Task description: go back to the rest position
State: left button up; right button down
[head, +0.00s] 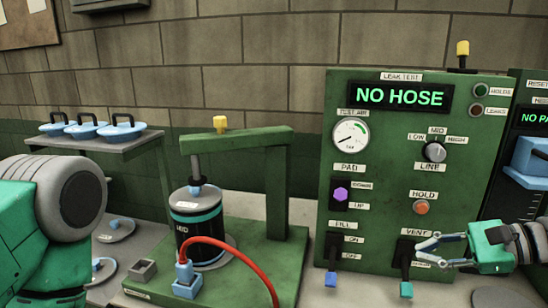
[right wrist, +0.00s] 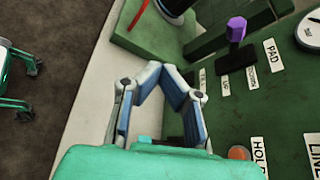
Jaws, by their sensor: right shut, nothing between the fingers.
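My right gripper (head: 424,249) is in front of the green leak-test panel (head: 385,108), by the VENT lever (head: 406,288). In the right wrist view my right gripper (right wrist: 158,72) is shut and empty, its fingers angled together. I cannot tell from these views whether it touches the panel. My left arm comes in at the left edge of the head view; its gripper is out of the picture. The panel's screen (head: 401,96) reads NO HOSE.
A green press frame (head: 268,150) holds a dark canister (head: 192,228); a red hose (head: 250,255) runs from a blue connector (head: 184,278) at its front. Blue lidded pans (head: 92,131) sit on a shelf.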

jog(key=s+a+f+n+g+h+b, duration=0.1)
jog(key=s+f+n+g+h+b, duration=0.3)
jog(key=f, duration=0.9)
jog(key=s+f+n+h+b, duration=0.25)
jog(key=s+f, duration=0.35)
jog(key=f, duration=0.8)
jog(key=s+d+f+n+g+h+b, duration=0.1)
jog(key=s+f+n+h+b, duration=0.4)
jog(key=s+f+n, duration=0.6)
jog(key=s+f+b, duration=0.2)
jog(key=s+f, duration=0.4)
jog(key=f, duration=0.2)
jog(key=shift+s+d+n, duration=0.1)
jog(key=shift+d+n, duration=0.05)
jog(key=shift+n, duration=0.1)
